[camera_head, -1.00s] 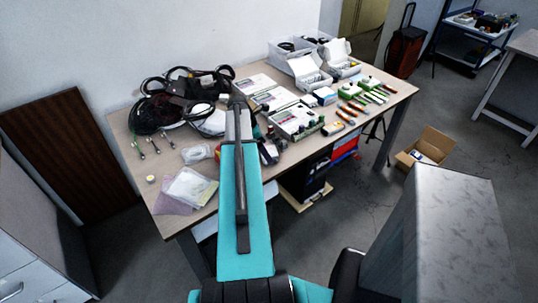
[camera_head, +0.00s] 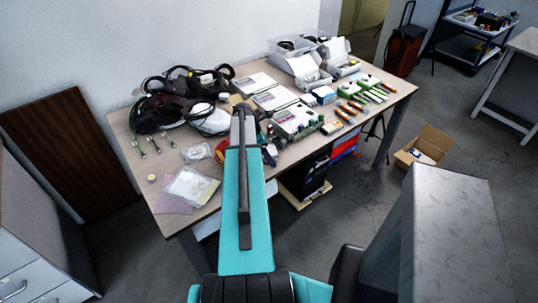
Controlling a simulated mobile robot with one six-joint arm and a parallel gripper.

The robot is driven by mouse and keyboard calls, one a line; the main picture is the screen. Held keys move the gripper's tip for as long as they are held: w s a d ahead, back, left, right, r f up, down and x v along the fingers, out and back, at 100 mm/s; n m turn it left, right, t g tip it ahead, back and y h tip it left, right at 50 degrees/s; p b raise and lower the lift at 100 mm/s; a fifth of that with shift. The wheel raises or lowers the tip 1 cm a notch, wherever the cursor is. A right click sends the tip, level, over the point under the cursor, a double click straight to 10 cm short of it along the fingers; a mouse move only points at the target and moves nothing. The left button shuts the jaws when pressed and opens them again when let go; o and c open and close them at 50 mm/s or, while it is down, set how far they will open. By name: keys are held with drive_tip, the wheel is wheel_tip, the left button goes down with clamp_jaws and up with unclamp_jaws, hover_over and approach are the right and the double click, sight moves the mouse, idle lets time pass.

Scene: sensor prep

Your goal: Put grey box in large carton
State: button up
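An open brown cardboard carton (camera_head: 423,147) stands on the floor right of the table, with its flaps up and a small white and blue item (camera_head: 423,157) inside. No single item clearly stands out as the grey box. Pale grey-white open boxes (camera_head: 304,70) stand at the back of the table, and a flat pale device box (camera_head: 296,122) lies near its middle. My teal arm reaches forward over the table's front edge. My gripper is not visible; the arm hides what lies behind its far end.
The table (camera_head: 228,192) is crowded with black cables (camera_head: 155,113), tools, bagged parts (camera_head: 191,187) and green-and-orange items (camera_head: 365,92). A brown panel (camera_head: 70,140) leans at the left. Dark bins (camera_head: 305,180) stand under the table. Floor around the carton is mostly clear.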

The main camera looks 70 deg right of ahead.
sight(271, 151)
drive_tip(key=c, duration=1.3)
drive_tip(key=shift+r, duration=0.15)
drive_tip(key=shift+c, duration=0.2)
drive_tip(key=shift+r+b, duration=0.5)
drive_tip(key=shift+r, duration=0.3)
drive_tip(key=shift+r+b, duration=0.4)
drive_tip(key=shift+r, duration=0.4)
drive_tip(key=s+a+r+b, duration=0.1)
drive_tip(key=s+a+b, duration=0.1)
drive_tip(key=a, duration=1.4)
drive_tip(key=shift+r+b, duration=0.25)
drive_tip(key=shift+b, duration=0.55)
